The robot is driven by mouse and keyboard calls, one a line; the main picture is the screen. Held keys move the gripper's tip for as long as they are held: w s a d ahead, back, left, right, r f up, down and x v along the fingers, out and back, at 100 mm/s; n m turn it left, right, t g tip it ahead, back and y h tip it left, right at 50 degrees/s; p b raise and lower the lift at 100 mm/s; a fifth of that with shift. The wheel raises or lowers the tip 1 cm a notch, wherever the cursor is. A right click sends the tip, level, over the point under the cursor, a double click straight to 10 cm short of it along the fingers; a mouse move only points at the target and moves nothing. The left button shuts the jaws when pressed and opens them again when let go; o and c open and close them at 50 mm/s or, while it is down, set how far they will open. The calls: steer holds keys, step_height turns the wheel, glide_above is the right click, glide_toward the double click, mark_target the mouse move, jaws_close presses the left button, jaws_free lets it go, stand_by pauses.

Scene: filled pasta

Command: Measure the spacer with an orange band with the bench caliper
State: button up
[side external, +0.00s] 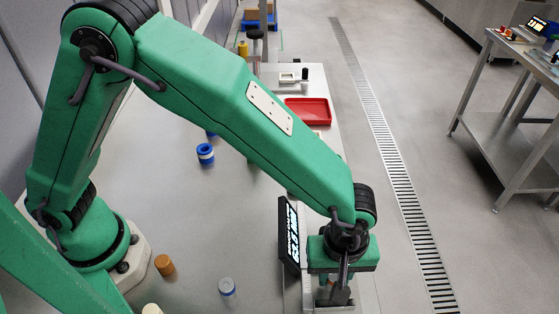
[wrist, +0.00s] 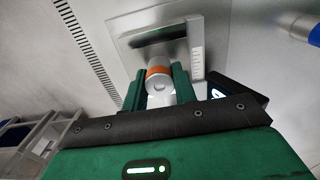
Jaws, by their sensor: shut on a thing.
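The spacer with an orange band (wrist: 159,73), a pale cylinder, sits between the green fingers of my gripper (wrist: 157,88) in the wrist view. My gripper is shut on it. In the side view my gripper (side external: 338,288) is low at the front right, and it and the arm hide the spacer. The bench caliper (wrist: 197,50) shows in the wrist view as a metal plate with a scale and a dark slot just beyond the spacer. I cannot tell whether the spacer touches its jaws. Its black display (side external: 289,235) stands left of my gripper, lit, with digits too slanted to read.
A blue-and-white spacer (side external: 205,154), a brown-orange cylinder (side external: 165,265), a grey spacer with blue (side external: 227,287) and a cream one (side external: 152,309) stand on the bench. A red tray (side external: 307,111) lies farther back. The bench left of the display is mostly clear.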

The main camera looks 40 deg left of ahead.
steer(key=shift+f, duration=0.6)
stand_by(0.7)
steer(key=o, duration=1.1)
steer(key=shift+r, duration=3.9)
steer(key=shift+a+r, duration=0.1)
